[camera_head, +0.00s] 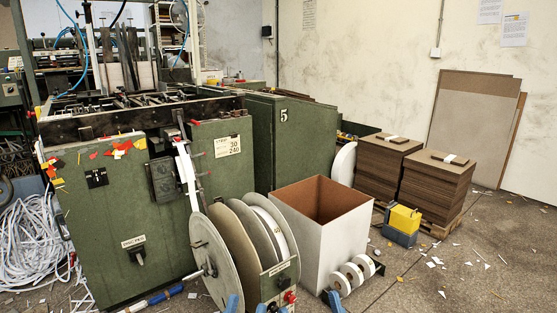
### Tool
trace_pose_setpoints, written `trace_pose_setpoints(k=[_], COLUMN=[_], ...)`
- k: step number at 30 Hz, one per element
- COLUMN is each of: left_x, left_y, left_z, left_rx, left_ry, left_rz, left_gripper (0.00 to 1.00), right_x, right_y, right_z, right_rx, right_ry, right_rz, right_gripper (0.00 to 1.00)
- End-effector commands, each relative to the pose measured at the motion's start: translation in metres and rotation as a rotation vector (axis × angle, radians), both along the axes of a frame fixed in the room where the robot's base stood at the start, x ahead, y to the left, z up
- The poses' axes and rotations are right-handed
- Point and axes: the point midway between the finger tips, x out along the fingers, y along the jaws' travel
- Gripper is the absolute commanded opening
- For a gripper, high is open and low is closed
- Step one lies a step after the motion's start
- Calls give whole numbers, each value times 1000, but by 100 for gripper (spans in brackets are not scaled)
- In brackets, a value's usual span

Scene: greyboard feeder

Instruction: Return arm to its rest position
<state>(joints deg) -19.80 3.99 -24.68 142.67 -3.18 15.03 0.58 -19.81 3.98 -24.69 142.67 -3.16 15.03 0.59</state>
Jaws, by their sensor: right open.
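Only blue fingertips of my grippers show at the bottom edge of the head view. My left gripper (248,305) is low in front of the large grey reel discs (222,237). Its jaw gap cannot be made out clearly. My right gripper (309,304) is just to its right, open, near the foot of the white box (322,220) and the small white rolls (353,273). I see nothing held between its tips. Both arms and most of each gripper are out of frame, so their full pose is hidden.
A green feeder machine (140,240) fills the left and middle. Brown board stacks (437,190) stand on a pallet at right, with a yellow and grey-blue box (404,220) before them. White strips (32,245) lie piled at far left. Floor at right front is open, with paper scraps.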

Motion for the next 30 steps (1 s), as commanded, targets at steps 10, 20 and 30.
trace_pose_setpoints(k=[10,20,30], left_x=[46,24,-63], left_y=[3,24,60], left_z=[-36,-97,-133], left_rx=[201,376,537], left_ry=[594,1164,1746], left_rz=[17,10,-27], left_gripper=[36,36,36], right_x=[46,24,-63], right_y=[-3,-24,-60], right_z=[-36,-97,-133], right_rx=[-202,-377,-537], right_ry=[593,1163,1745], right_rz=[-17,-10,27], right_gripper=[73,73,73])
